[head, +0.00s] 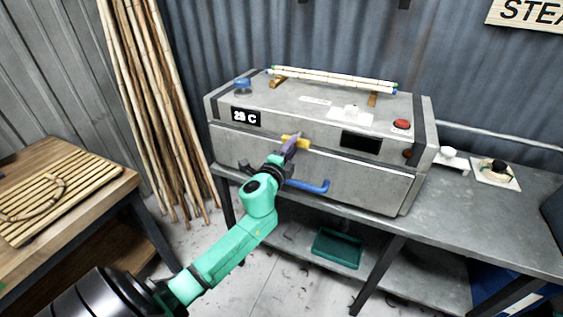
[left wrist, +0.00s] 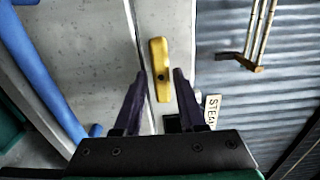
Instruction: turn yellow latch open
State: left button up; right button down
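The yellow latch (head: 300,142) sits on the front of the grey steamer box (head: 370,182), at the seam between lid and body. In the left wrist view the latch (left wrist: 158,58) is a short bar with a dark pivot, lying roughly along the seam. My left gripper (head: 290,147) is at the latch and partly covers it in the head view. In the left wrist view its dark purple fingers (left wrist: 158,74) are open, one on each side of the latch, with visible gaps. Whether the fingertips reach the latch's depth I cannot tell. My right gripper is not in view.
A blue handle (head: 318,187) on the box front is just below my left gripper. Rattan poles (head: 335,79) rest on brackets on the lid. A red button (head: 402,124) is at the lid's right. A wooden table (head: 112,180) stands at left; rattan poles (head: 150,110) lean behind.

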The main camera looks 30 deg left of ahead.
pick_arm(q)
jog(key=s+d+b, duration=0.2)
jog(key=s, duration=1.1)
jog(key=shift+d+b, duration=0.15)
jog(key=shift+b, duration=0.25)
jog(key=s+a+f+n+g, duration=0.1)
jog(key=s+f+n+g, duration=0.15)
jog(key=f, duration=1.05)
jog(key=s+a+f+n+g+h, duration=0.1)
jog(key=s+f+n+g, duration=0.15)
jog(key=f, duration=0.95)
jog(key=s+a+f+n+g, duration=0.15)
jog(key=f+g, duration=0.25)
jog(key=f, duration=0.9)
jog(key=s+d+f+n+g+h, duration=0.1)
jog(key=s+d+f+n+g, duration=0.2)
jog(key=s+f, duration=0.7)
jog(key=s+d+f+n+g+h, duration=0.1)
jog(key=s+d+f+n+g, duration=0.3)
jog(key=s+f, duration=0.7)
jog(key=s+d, duration=0.1)
jog(key=s, duration=0.6)
jog(key=shift+s+f+g, duration=0.2)
jog(key=shift+f+g, duration=0.1)
jog(key=shift+g, duration=0.1)
